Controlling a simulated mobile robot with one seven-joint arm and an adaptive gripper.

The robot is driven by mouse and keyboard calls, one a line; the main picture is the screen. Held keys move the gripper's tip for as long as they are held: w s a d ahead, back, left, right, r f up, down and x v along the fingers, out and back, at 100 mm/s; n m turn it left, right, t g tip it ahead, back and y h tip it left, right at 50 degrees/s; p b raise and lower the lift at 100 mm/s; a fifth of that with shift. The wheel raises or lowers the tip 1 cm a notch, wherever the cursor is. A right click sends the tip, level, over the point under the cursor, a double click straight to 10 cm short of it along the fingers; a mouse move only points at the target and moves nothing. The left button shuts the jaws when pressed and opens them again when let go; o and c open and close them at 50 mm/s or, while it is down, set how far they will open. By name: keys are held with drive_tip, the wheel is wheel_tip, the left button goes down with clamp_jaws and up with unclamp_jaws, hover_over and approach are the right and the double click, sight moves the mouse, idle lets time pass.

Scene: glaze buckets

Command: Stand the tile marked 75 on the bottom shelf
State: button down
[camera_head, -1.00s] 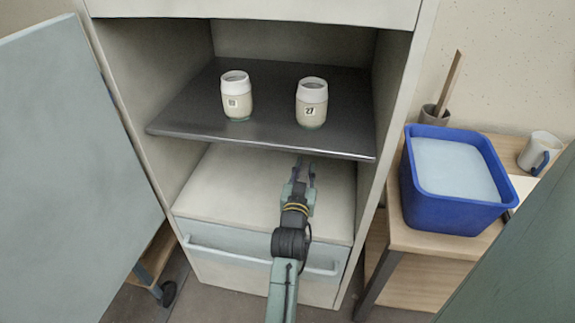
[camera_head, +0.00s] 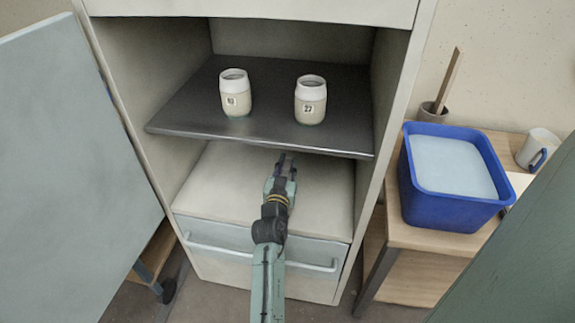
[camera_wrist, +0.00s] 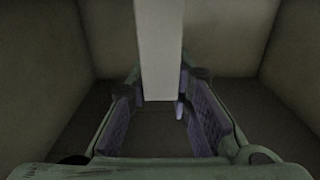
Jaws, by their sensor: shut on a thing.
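My gripper (camera_head: 284,170) reaches into the lower compartment of the open cabinet, just under the front edge of the dark shelf. In the wrist view my gripper (camera_wrist: 158,125) is shut on a pale, flat, upright piece, the tile (camera_wrist: 158,50), which stands between the finger pads. No number shows on the side of the tile that I see. In the head view the tile is hidden or too small to make out. The bottom shelf (camera_head: 225,185) is the pale surface below my gripper; whether the tile touches it I cannot tell.
Two white-topped jars, the left one (camera_head: 236,95) and one marked 27 (camera_head: 310,100), stand on the dark shelf (camera_head: 190,118) above. The cabinet door (camera_head: 75,160) is open at left. A blue tub (camera_head: 440,205) stands on a wooden table at right. The bottom shelf around my gripper looks clear.

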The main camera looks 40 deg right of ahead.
drive_tip(key=shift+f+b, duration=0.35)
drive_tip(key=shift+b, duration=0.1)
drive_tip(key=shift+f, duration=0.1)
drive_tip(key=shift+s+f+b, duration=0.1)
drive_tip(key=shift+f+b, duration=0.15)
drive_tip(key=shift+b, duration=0.05)
drive_tip(key=c, duration=1.4)
unclamp_jaws()
drive_tip(key=shift+f, duration=0.2)
drive_tip(key=shift+c, duration=0.2)
drive_tip(key=shift+r+p, duration=0.6)
drive_tip(key=shift+p, duration=0.2)
drive_tip(key=b+v, duration=0.2)
drive_tip(key=v, duration=0.9)
drive_tip(key=shift+r+b, duration=0.15)
drive_tip(key=shift+b, duration=0.25)
drive_tip(key=shift+s+a+r, duration=0.15)
drive_tip(key=shift+s+a, duration=0.1)
drive_tip(key=shift+a, duration=0.1)
